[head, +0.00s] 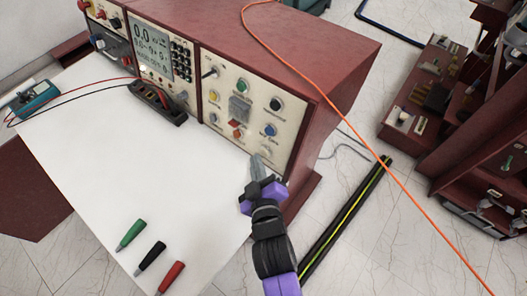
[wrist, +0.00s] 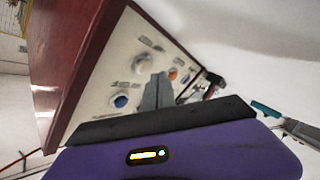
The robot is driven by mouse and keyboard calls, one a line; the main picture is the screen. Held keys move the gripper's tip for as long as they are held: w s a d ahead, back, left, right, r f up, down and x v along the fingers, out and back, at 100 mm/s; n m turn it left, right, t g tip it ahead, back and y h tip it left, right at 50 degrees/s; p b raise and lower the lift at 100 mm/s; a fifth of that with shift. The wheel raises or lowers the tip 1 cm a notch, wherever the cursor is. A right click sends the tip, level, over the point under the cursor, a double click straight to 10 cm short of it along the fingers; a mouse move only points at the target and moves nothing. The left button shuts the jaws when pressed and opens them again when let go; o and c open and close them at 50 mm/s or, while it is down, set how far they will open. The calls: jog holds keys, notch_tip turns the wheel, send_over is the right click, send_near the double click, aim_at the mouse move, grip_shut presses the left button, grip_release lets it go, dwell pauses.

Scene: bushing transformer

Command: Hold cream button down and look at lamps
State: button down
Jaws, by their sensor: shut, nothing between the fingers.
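The right control panel (head: 225,119) is cream, set in a dark red cabinet. The cream button (head: 267,152) is at its lower right, below a blue knob (head: 269,130). It also shows in the wrist view (wrist: 141,64). My gripper (head: 256,162) is shut and empty, its tip close to the panel just beside the cream button; I cannot tell whether it touches. Small coloured caps that may be lamps or buttons sit further left and up: yellow (head: 214,96), green (head: 242,85) and orange-red (head: 238,133). I cannot tell whether any is lit.
A white tabletop (head: 110,165) lies before the panel, with green, black and red probes (head: 150,257) at its front. A teal meter (head: 36,97) and leads lie at the back left. An orange cable (head: 335,115) hangs across the right side.

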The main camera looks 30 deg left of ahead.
jog(key=shift+w, duration=0.2)
dwell(0.5)
jog(key=shift+w+p, duration=0.2)
jog(key=shift+p, duration=0.1)
jog(key=shift+w+f, duration=0.2)
jog(key=shift+w, duration=0.3)
dwell(0.6)
jog(key=shift+s, duration=0.1)
dwell(0.8)
jog(key=shift+s+r, duration=0.25)
jog(key=shift+s, duration=0.55)
jog(key=shift+s+a+r+b, duration=0.1)
jog(key=shift+s+r+b, duration=0.15)
jog(key=shift+s, duration=0.8)
jog(key=shift+s+a+r+b, duration=0.15)
jog(key=shift+s+b, duration=0.1)
jog(key=shift+s, duration=0.75)
jog(key=shift+s+r, duration=0.15)
jog(key=shift+s, duration=0.2)
jog(key=shift+r, duration=0.1)
